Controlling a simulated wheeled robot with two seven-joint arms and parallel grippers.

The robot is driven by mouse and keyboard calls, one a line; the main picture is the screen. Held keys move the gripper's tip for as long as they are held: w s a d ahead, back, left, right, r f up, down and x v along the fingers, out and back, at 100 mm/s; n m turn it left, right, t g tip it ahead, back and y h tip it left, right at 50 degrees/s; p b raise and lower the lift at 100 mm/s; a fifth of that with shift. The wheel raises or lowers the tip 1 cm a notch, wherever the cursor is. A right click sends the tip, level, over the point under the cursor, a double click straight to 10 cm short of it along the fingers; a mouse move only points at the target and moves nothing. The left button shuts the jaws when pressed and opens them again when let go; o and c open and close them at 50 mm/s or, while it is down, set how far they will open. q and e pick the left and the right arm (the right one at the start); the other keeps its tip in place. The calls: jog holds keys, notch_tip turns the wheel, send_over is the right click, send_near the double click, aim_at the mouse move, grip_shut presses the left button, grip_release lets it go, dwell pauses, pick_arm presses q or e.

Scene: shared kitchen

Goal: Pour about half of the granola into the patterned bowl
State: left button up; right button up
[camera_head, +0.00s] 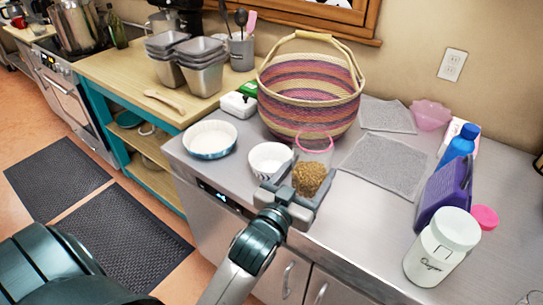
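A clear glass with a pink rim (313,146) holds brown granola (308,178) in its lower part. My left gripper (296,200) is around the lower part of the glass, which stands upright near the counter's front edge. The fingers look closed on it. I cannot tell whether its base touches the counter. A small white bowl (268,158) sits just left of the glass, its near side partly hidden by the gripper. A wider white dish with a blue outside (208,139) stands farther left. I cannot tell clearly which of these is the patterned bowl. My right gripper is not in view.
A striped basket (308,95) stands behind the glass. Grey cloths (383,168) lie to the right. A white sugar jar (441,248), a purple bottle (445,190) and a blue bottle (461,144) stand at the right. A pink bowl (430,115) is at the back.

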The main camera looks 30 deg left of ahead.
pick_arm(q)
jog(key=w+a+n+y+p, duration=0.1)
jog(key=a+p, duration=0.1)
jog(key=a, duration=0.2)
jog(key=w+a+y+p, duration=0.1)
jog(key=w+a+p, duration=0.1)
jog(key=a, duration=0.3)
jog(key=w+a+n+y+p, duration=0.1)
jog(key=w+a+y, duration=0.1)
jog(key=a, duration=0.2)
jog(key=shift+a+r+n+g+p, duration=0.15)
jog(key=shift+r+n+g+p, duration=0.15)
jog(key=shift+r+p, duration=0.1)
jog(key=shift+c, duration=0.2)
jog(key=a+f+n+g+y+p, duration=0.1)
jog(key=a+n+y+p, duration=0.1)
jog(key=a, duration=1)
jog(key=shift+w+a+f+y+p, duration=0.3)
jog(key=shift+y+p, duration=0.4)
jog(key=shift+p, duration=0.3)
